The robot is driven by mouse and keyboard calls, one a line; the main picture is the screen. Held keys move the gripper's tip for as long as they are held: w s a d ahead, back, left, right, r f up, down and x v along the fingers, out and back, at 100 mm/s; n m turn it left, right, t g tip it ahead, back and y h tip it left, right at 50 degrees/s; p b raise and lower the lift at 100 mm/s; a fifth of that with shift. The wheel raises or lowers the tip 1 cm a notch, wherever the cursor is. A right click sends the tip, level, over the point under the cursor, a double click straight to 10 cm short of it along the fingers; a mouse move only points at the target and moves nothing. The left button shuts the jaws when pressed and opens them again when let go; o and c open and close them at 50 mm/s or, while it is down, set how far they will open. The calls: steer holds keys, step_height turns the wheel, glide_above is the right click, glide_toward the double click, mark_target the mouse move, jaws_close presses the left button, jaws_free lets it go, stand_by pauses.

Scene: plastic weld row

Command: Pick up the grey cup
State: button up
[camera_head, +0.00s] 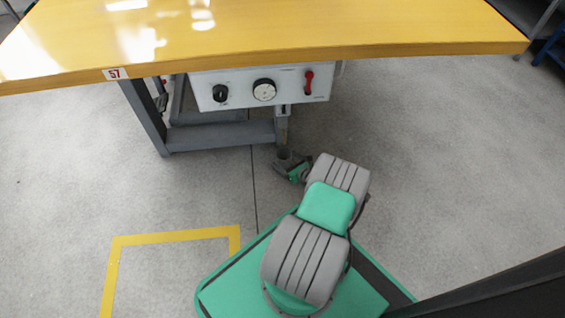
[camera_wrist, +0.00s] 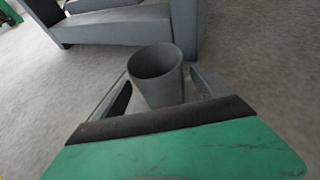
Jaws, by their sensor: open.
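The grey cup (camera_wrist: 157,82) stands upright with its open mouth showing, in the middle of the wrist view. My gripper (camera_wrist: 160,76) is open, with one finger on each side of the cup. I cannot tell whether either finger touches it. The lower part of the cup is partly hidden behind the front edge of my gripper. In the head view the cup (camera_head: 285,156) is small and dark, low by the table's leg frame, with my gripper (camera_head: 287,163) at it.
A yellow-topped table (camera_head: 260,35) spans the back, its edge marked 57. Under it hang a white control panel (camera_head: 262,90) with knobs and a grey leg frame (camera_head: 220,137). Yellow floor tape (camera_head: 175,237) lies at lower left. The concrete floor is clear on both sides.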

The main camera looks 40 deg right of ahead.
steer(key=shift+x, duration=1.05)
steer(key=shift+r, duration=0.1)
steer(key=c, duration=1.6)
